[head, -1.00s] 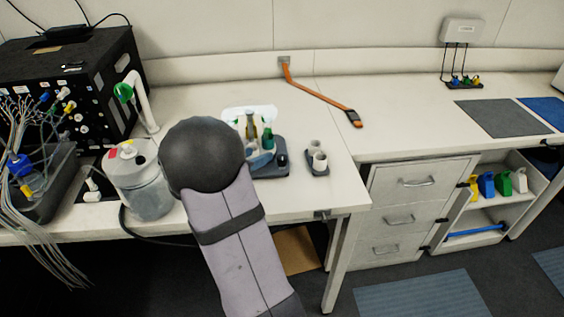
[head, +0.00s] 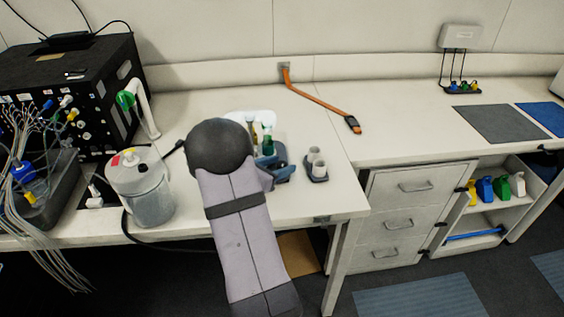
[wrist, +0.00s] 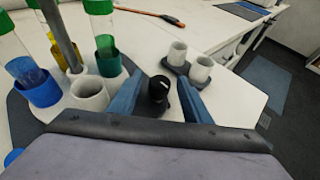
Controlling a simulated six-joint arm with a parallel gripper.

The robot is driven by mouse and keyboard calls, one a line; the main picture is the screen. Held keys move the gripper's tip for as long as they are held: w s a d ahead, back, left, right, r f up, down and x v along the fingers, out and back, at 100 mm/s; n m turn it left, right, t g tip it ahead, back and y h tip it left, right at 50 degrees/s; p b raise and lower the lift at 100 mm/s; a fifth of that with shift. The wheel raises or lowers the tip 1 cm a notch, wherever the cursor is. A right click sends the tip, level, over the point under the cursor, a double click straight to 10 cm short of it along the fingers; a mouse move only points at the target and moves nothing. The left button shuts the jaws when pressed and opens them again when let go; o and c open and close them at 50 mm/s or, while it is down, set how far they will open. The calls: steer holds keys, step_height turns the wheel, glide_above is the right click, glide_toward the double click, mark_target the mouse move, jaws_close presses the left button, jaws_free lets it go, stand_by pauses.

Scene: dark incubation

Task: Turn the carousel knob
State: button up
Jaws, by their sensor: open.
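The carousel knob (wrist: 159,92) is a black upright knob with a white mark on its side. In the wrist view it stands between the two blue fingers of my gripper (wrist: 160,100). The fingers are apart, with a gap showing on each side of the knob. The carousel (wrist: 30,122) is a dark grey base at the left of the wrist view, with tubes standing in blue, yellow, green and white holders. In the head view my arm covers much of the carousel, and my gripper (head: 279,174) shows as blue fingers at its right; the knob is not clear there.
Two white cups in a dark holder (head: 317,178) stand close to the right of my gripper. A clear canister (head: 142,190) stands left of my arm. An orange strap (head: 318,101) lies behind. The bench's front right corner is clear.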

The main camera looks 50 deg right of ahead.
steer(key=shift+d+f, duration=0.3)
steer(key=shift+d, duration=0.3)
steer(key=c, duration=1)
